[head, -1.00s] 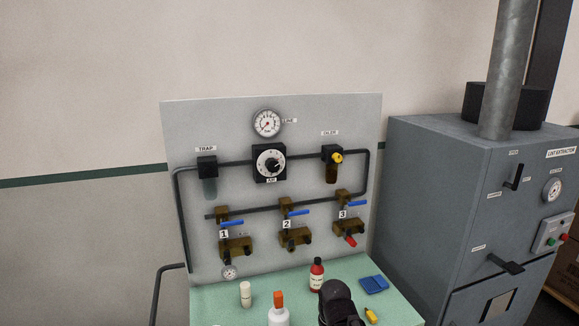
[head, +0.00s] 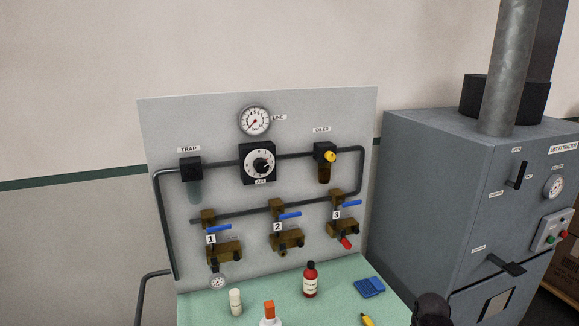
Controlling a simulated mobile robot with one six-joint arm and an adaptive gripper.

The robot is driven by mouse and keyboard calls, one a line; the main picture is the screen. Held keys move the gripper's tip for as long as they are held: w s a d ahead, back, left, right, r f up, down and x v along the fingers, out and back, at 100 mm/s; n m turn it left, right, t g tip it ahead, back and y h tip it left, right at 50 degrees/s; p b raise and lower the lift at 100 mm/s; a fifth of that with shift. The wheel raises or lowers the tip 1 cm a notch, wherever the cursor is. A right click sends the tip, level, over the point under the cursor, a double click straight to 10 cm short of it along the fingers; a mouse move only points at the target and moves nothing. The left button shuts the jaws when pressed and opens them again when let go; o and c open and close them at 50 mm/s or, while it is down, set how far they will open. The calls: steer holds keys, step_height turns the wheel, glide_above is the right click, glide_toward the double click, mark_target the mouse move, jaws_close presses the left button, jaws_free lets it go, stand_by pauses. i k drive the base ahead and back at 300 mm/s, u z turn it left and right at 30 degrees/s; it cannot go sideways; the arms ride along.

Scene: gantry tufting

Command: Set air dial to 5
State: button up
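The air dial (head: 260,162) is a black knob on a round white scale in a black square housing, labelled AIR, in the upper middle of the grey panel (head: 345,110). Its scale figures are too small to read; the knob's pointer appears to aim to the right. The round line gauge (head: 255,121) is above it. Part of my arm shows dark at the bottom edge, right of centre, well below and right of the dial. I cannot make out fingers, and nothing of mine touches the dial.
Three numbered valves with blue levers (head: 290,215) sit below the dial. The green bench (head: 335,290) holds a red bottle (head: 310,280), a white cylinder (head: 235,302), an orange-capped bottle (head: 269,312) and a blue item (head: 370,287). A grey lint extractor (head: 430,200) stands at right.

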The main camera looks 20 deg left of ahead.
mark_target(261, 165)
steer(key=z, duration=0.25)
steer(key=k, duration=1.3)
steer(key=u, duration=1.4)
steer(key=i, duration=0.9)
steer(key=z, duration=0.15)
